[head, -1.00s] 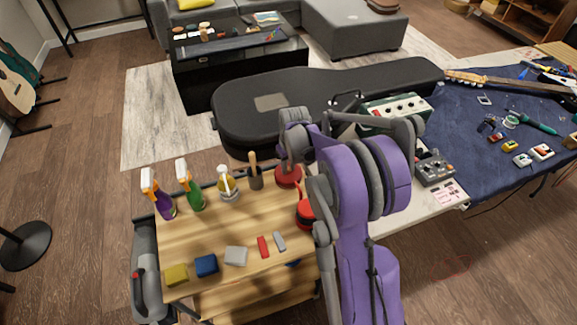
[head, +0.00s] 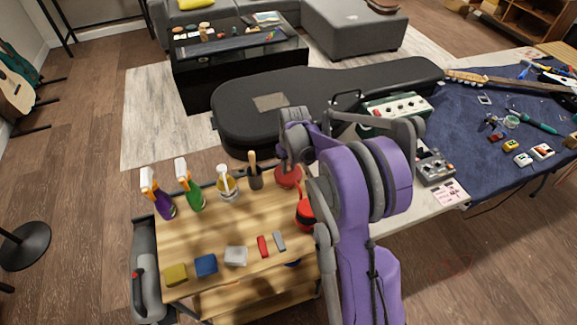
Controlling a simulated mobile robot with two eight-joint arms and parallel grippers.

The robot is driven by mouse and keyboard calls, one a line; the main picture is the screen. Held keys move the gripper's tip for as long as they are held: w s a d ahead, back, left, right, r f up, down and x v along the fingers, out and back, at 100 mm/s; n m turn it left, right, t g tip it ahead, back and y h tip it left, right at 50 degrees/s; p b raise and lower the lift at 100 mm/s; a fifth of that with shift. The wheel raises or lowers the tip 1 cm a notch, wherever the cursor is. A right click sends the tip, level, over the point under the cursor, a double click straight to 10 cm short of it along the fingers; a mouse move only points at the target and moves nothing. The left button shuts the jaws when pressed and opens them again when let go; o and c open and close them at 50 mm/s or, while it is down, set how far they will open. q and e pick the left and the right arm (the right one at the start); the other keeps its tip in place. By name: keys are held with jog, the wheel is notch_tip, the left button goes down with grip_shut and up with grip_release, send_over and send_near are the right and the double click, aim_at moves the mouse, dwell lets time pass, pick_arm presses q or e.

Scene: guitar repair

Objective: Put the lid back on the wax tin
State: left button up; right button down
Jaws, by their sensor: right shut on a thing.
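A round red tin shape (head: 288,178) sits at the back right of the wooden cart top, under my right gripper. I take it to be the wax tin with its lid, but I cannot tell lid and tin apart at this size. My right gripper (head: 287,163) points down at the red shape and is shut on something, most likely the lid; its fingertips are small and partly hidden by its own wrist. My left gripper is not in view.
The cart top (head: 220,229) also bears a purple spray bottle (head: 166,205), a green one (head: 194,198), a brush holder (head: 256,179), a red-and-black container (head: 306,214) and several small blocks along the front. A black guitar case (head: 330,91) lies behind. The cart's middle is clear.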

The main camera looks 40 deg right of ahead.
jog(key=c, duration=0.6)
grip_release()
jog(key=shift+c, duration=0.2)
jog(key=shift+o, duration=0.2)
jog(key=o, duration=0.4)
jog(key=shift+o, duration=0.2)
jog(key=shift+r+p, duration=1.65)
jog(key=shift+r, duration=1.9)
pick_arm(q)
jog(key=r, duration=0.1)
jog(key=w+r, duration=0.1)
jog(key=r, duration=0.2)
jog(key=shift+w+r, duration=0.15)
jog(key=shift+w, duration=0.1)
